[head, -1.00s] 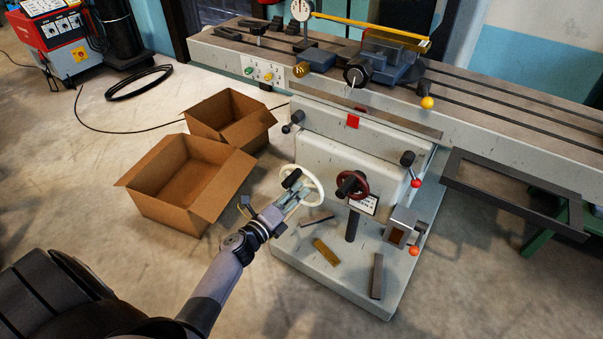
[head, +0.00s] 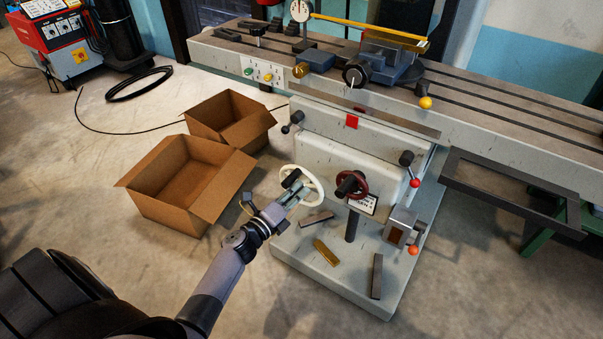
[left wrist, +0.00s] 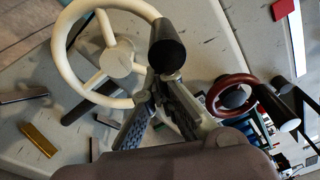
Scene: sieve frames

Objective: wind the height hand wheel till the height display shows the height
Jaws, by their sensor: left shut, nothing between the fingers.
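A white hand wheel (head: 318,184) with a black grip (head: 291,179) sits on the left of the machine's front. It also shows large in the left wrist view (left wrist: 65,88), with its black grip (left wrist: 167,48) in front. My left gripper (head: 299,190) is shut and empty, its fingertips close to the grip; I cannot tell if they touch. The fingers also show in the left wrist view (left wrist: 165,85). A dark red hand wheel (head: 352,185) sits to the right, beside a small white plate (head: 362,204) with unreadable dark lettering. My right gripper is out of view.
Two open cardboard boxes, a large one (head: 190,183) and a smaller one (head: 230,120), stand left of the machine. Loose bars, one brass (head: 326,252), lie on the machine's base (head: 335,285). A lever with a red knob (head: 415,183) sticks out at right.

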